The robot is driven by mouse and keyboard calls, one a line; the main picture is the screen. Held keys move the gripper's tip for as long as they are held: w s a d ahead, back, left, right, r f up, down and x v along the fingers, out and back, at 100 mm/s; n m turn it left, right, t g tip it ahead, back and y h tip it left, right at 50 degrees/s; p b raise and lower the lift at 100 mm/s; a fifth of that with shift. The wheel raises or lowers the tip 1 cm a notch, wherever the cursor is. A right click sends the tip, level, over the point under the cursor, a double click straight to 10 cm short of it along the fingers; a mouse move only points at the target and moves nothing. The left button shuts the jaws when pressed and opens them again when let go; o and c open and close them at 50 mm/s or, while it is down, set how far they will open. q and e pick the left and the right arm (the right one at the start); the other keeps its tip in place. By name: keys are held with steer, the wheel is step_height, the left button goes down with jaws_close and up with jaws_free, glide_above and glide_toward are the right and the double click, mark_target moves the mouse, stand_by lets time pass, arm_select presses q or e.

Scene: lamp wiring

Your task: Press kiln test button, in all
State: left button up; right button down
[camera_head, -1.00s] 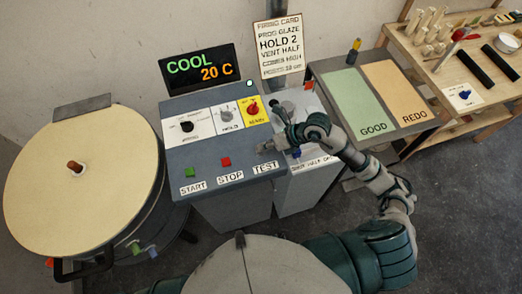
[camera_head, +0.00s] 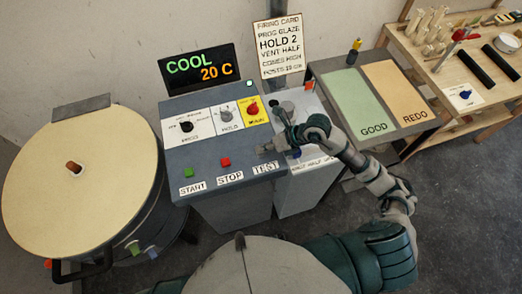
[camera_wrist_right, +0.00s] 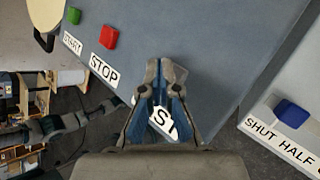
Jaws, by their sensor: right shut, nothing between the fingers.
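The kiln control box (camera_head: 215,150) stands in the middle of the head view. Its TEST label (camera_head: 266,168) is on the front edge, right of the STOP label. My right gripper (camera_head: 265,149) is shut and empty, over the panel just above that label. In the right wrist view the shut fingers (camera_wrist_right: 163,88) cover the spot where a test button would be, and part of a label (camera_wrist_right: 163,122) shows between them. I cannot tell whether the fingertips touch the panel. The green start button (camera_head: 188,173) and red stop button (camera_head: 225,162) are uncovered. My left gripper is not in view.
The display (camera_head: 200,70) reads COOL 20 C. The round kiln (camera_head: 75,190) stands at the left. A side table (camera_head: 420,117) carries GOOD and REDO areas.

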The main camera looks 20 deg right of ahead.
steer(key=shift+f, duration=0.15)
stand_by(0.3)
steer(key=shift+r+p, duration=0.65)
steer(key=shift+r, duration=0.3)
steer(key=shift+r, duration=0.1)
step_height(320, 180, up, 5)
steer(key=p, duration=0.3)
steer(key=shift+p, duration=0.3)
